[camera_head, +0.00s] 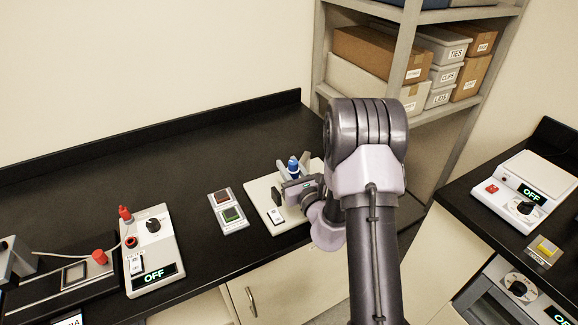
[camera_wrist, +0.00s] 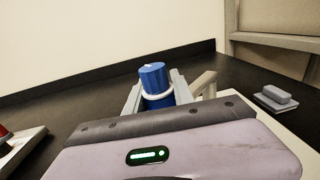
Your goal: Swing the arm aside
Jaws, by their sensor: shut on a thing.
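My gripper (camera_head: 293,166) reaches down over a cream instrument base (camera_head: 262,208) on the black bench. Its two grey fingers are shut on a blue knob (camera_head: 293,170). In the wrist view the blue knob (camera_wrist: 153,77), with a white ring round it, stands upright between the fingers of the gripper (camera_wrist: 156,92). A beige bar (camera_wrist: 204,82) shows just right of the fingers; I cannot tell whether it is the arm or whether it joins the knob. My wrist hides the knob's lower end and part of the base.
Further left is a white control box (camera_head: 152,250) reading OFF. A small grey block (camera_wrist: 274,97) sits right of the fingers. Shelves (camera_head: 408,75) stand behind; another bench is at right.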

